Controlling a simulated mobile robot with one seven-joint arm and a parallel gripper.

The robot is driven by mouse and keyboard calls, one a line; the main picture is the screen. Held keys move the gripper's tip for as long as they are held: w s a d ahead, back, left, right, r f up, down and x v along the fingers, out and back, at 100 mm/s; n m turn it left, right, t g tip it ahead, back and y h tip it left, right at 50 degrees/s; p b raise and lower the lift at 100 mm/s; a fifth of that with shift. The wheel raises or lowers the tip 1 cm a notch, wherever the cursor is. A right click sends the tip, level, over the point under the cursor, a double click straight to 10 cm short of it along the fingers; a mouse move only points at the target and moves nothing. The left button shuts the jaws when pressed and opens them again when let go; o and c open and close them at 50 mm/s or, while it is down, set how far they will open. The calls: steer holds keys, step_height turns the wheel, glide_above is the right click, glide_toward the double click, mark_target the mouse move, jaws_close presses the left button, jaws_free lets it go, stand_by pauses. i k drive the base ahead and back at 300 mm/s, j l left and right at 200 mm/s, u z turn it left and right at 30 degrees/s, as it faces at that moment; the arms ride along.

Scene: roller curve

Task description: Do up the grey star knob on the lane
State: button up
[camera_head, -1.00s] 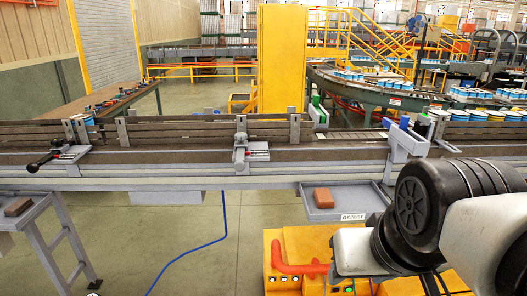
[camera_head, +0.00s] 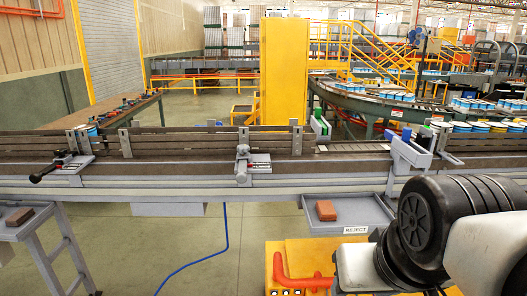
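The lane is a long conveyor with a grey side rail (camera_head: 330,183) that runs across the picture. A small grey clamp with a knob-like top (camera_head: 242,151) stands on its near edge, left of the middle. It is too small to tell a star shape or how tight it is. A second clamp (camera_head: 72,163) with a black handle (camera_head: 44,174) sits on the lane at the left. My arm comes in at the lower right, on the near side of the lane. My gripper is not in view.
A reject tray (camera_head: 350,221) with a brown block (camera_head: 326,210) juts out below the lane. A stand (camera_head: 30,228) with another brown block (camera_head: 19,217) is at the lower left. A yellow machine (camera_head: 300,255) with a red pipe is in the lower middle.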

mark_target(243, 149)
steer(key=i+j, duration=0.15)
steer(key=j, duration=0.25)
steer(key=i+j, duration=0.15)
steer(key=j, duration=0.2)
steer(key=i+j+u, duration=0.1)
steer(key=j, duration=0.3)
steer(key=i+j, duration=0.25)
steer(key=j, duration=0.15)
steer(key=i+l, duration=0.1)
steer(key=l, duration=0.45)
steer(key=i, duration=0.05)
